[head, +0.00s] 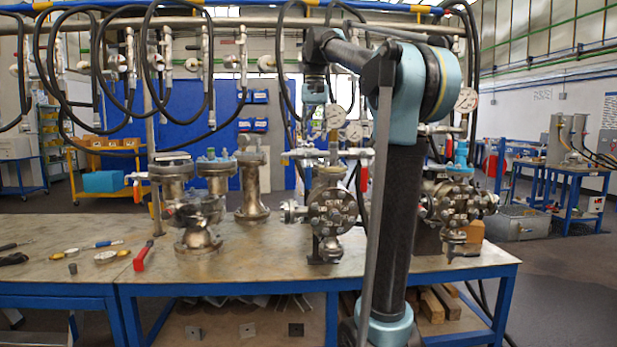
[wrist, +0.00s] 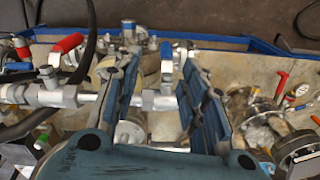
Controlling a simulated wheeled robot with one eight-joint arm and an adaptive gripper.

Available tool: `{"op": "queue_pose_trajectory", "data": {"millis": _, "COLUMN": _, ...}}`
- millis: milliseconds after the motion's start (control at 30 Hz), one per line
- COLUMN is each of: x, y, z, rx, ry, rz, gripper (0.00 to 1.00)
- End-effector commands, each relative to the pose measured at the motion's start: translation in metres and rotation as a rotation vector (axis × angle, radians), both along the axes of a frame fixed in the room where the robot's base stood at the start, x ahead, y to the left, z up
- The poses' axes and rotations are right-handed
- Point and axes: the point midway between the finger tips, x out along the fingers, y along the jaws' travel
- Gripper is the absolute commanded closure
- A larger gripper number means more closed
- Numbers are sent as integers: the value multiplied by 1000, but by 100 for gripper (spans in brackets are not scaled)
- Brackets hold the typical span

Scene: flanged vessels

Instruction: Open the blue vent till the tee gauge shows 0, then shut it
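My gripper (head: 316,108) points down above the middle flanged vessel (head: 332,208) in the head view. In the wrist view my gripper (wrist: 160,100) has its two ribbed blue fingers spread apart, with a silver pipe fitting (wrist: 160,101) showing between them. A small blue handle (wrist: 167,52), perhaps the vent, stands just beyond the fingertips in the wrist view. I cannot tell whether the fingers touch anything. A round gauge (head: 334,116) stands beside my gripper in the head view, with a second gauge (head: 354,131) lower right. Their readings are too small to make out.
A red valve handle (wrist: 68,43) stands left of my fingers. Black hoses (head: 160,60) hang from an overhead pipe. Another vessel (head: 455,205) with a gauge (head: 466,100) stands to the right. Loose tools and a red-handled piece (head: 143,256) lie on the bench (head: 60,277) at left.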

Motion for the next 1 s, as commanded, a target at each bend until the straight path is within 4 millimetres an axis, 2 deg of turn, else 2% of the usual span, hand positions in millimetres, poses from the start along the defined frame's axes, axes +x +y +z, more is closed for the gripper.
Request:
{"op": "queue_pose_trajectory", "data": {"millis": 100, "x": 16, "y": 8, "z": 19, "rx": -1, "ry": 12, "rz": -12, "gripper": 61}}
{"op": "queue_pose_trajectory", "data": {"millis": 200, "x": 22, "y": 12, "z": 28, "rx": -2, "ry": 18, "rz": -19, "gripper": 61}}
{"op": "queue_pose_trajectory", "data": {"millis": 367, "x": 26, "y": 14, "z": 29, "rx": -1, "ry": 21, "rz": -23, "gripper": 61}}
{"op": "queue_pose_trajectory", "data": {"millis": 567, "x": 26, "y": 14, "z": 8, "rx": -1, "ry": 21, "rz": -23, "gripper": 61}}
{"op": "queue_pose_trajectory", "data": {"millis": 1000, "x": 26, "y": 15, "z": -68, "rx": -1, "ry": 20, "rz": -22, "gripper": 61}}
